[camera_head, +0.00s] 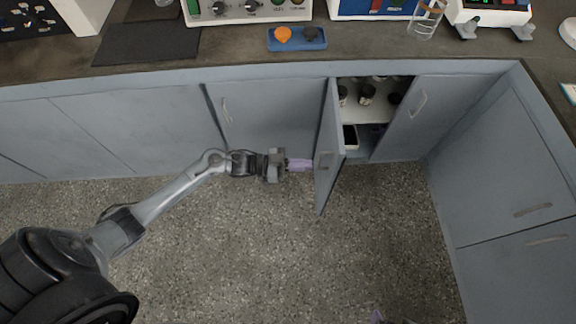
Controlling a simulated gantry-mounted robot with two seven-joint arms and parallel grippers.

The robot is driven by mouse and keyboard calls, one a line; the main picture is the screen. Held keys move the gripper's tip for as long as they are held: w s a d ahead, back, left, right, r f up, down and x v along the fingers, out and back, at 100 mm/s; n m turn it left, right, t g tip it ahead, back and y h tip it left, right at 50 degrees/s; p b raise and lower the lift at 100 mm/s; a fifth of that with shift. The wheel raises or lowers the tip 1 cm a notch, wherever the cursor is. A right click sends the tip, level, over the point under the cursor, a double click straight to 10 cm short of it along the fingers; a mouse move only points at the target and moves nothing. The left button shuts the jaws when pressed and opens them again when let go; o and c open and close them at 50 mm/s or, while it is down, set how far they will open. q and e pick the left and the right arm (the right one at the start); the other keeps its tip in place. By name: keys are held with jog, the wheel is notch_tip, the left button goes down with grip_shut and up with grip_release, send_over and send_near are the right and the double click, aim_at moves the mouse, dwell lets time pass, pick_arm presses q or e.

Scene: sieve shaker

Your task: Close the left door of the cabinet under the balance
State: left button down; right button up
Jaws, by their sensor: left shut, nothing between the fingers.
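The left cabinet door (328,150) is grey-blue and stands swung out from the cabinet front, with its handle on the face turned to the left. To its right the cabinet interior is open to view, with dark-topped jars on a pale shelf (372,112). My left gripper (301,164) has lilac fingers, is shut and empty, and points right at the door's outer face near the handle. Whether the fingertips touch the door cannot be told. A small lilac piece at the bottom edge may be the tip of my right gripper (377,316); its jaws cannot be made out.
The neighbouring right door (440,110) appears closed, as does the door to the left (265,115). Drawers (510,180) stand along the right side. The speckled floor (260,250) is clear. Instruments and a blue tray (296,43) stand on the dark counter.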

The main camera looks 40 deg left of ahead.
aim_at(334, 165)
pick_arm(q)
jog(key=b+x, duration=0.1)
jog(key=x, duration=0.3)
jog(key=shift+w+d+f+b, duration=0.15)
jog(key=shift+d+b, duration=0.25)
jog(key=shift+w+d, duration=0.35)
